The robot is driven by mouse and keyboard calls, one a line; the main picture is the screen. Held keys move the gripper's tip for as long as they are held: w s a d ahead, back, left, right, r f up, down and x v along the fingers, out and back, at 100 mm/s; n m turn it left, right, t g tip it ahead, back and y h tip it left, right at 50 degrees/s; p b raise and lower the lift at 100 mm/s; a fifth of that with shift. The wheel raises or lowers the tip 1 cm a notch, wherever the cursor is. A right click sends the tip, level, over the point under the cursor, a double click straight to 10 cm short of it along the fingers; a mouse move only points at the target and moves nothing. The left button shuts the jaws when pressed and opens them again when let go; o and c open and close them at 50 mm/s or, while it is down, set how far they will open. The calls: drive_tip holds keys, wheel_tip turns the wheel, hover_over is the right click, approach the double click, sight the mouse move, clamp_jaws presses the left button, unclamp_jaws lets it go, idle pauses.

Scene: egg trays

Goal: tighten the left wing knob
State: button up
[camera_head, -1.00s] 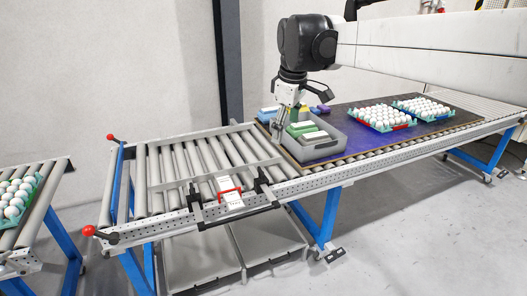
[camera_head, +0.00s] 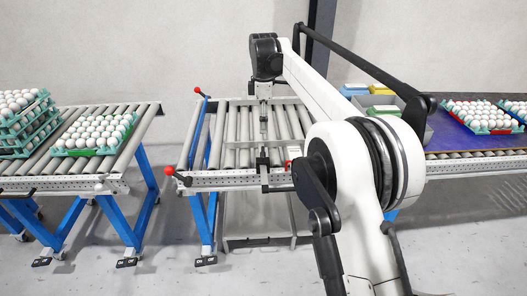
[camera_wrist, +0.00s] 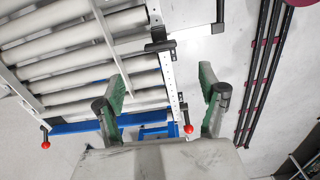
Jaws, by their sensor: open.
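My gripper (camera_head: 263,134) hangs fingers-down over the near side of the roller conveyor. In the wrist view its two green-padded fingers (camera_wrist: 165,92) are apart with nothing between them. A black clamp bracket (camera_head: 265,163) on the conveyor's near side rail is just below the fingers in the head view. A black clamp part (camera_wrist: 160,46) also shows beyond the fingertips in the wrist view, apart from them. I cannot make out the left wing knob's own shape. My arm hides part of the rail to the right of the bracket.
Red-ball levers (camera_head: 186,181) stick out at the conveyor's left end. Another roller conveyor (camera_head: 62,185) with egg trays (camera_head: 84,151) stands left across a floor gap.

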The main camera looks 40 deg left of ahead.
sight(263, 152)
wheel_tip(263, 152, down, 14)
drive_tip(key=shift+a+b, duration=0.15)
drive_tip(key=shift+b, duration=0.15)
idle(0.3)
drive_tip(key=c, duration=1.2)
drive_tip(key=shift+o, duration=0.2)
